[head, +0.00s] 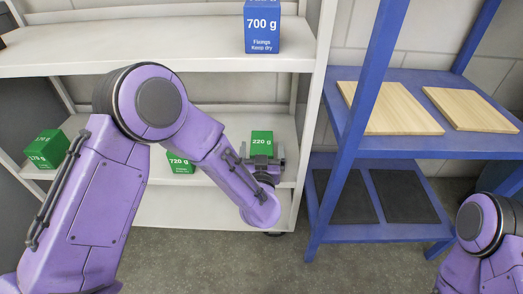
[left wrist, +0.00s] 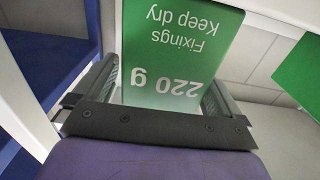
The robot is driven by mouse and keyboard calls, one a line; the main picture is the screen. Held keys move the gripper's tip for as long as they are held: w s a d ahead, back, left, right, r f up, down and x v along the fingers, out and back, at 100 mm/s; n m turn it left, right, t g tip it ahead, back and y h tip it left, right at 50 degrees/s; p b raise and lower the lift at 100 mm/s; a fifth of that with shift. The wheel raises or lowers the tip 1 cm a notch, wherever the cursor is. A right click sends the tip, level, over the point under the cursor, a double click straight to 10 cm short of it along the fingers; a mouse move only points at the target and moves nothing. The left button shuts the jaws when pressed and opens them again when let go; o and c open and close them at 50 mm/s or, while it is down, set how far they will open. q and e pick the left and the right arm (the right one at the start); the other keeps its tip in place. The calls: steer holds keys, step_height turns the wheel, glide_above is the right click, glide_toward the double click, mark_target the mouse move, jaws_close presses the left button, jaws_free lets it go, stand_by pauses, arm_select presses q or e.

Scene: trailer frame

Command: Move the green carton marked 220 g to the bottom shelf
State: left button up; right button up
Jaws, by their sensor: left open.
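The green carton marked 220 g (head: 262,138) stands near the right end of the white rack's middle shelf (head: 225,127). In the left wrist view the same carton (left wrist: 175,50) appears upside down, reading "Fixings Keep dry" and "220 g". My left gripper (head: 262,158) is open at the carton's front. In the left wrist view the left gripper's fingers (left wrist: 164,88) lie either side of the carton; I cannot tell whether they touch it. The bottom shelf (head: 185,208) lies below, partly hidden by my left arm; its visible part is bare. My right gripper is out of view.
A green 720 g carton (head: 180,167) stands left of the 220 g one, partly behind my arm. Another green carton (head: 47,149) is at the far left. A blue 700 g carton (head: 263,30) stands on the top shelf. A blue rack (head: 345,130) with boards stands right.

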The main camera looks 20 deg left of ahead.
arm_select(q)
steer(key=p+v, duration=0.3)
steer(key=v, duration=0.9)
steer(key=s+a+f+n+g+h, duration=0.1)
steer(key=s+a+f+g, duration=0.5)
steer(key=f, duration=0.5)
steer(key=s+a+f+n+g+h, duration=0.1)
steer(key=s+a+f+g, duration=0.3)
steer(key=s+a+f, duration=0.5)
steer(key=s+a+f+n+g, duration=0.1)
steer(key=s+f+g, duration=0.3)
steer(key=s, duration=0.6)
steer(key=shift+a+f+n, duration=0.3)
steer(key=shift+a+f, duration=0.15)
steer(key=shift+f, duration=0.2)
